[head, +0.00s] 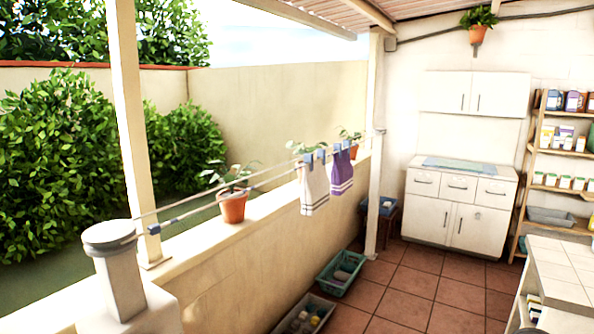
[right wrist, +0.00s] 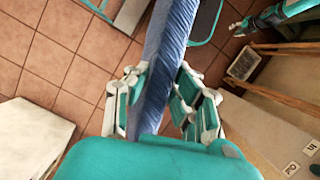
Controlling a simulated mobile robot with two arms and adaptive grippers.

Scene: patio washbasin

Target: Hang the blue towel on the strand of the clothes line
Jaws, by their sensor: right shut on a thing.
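My right gripper (right wrist: 160,105) is shut on the blue towel (right wrist: 173,45) in the right wrist view. The towel is a long folded strip between the fingers, running to the top of that view. The clothes line (head: 262,178) shows in the head view, its strands running from a capped post at the left toward the white column. My left gripper (right wrist: 240,27) seems to show small at the upper right of the right wrist view, apart from the towel; its finger opening is unclear. Neither gripper nor the blue towel shows in the head view.
A white towel (head: 314,188) and a purple towel (head: 341,174) hang by blue clips at the line's far part. A potted plant (head: 233,205) stands on the low wall behind the line. Crates (head: 342,272) sit on the tiled floor. The line's near part is bare.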

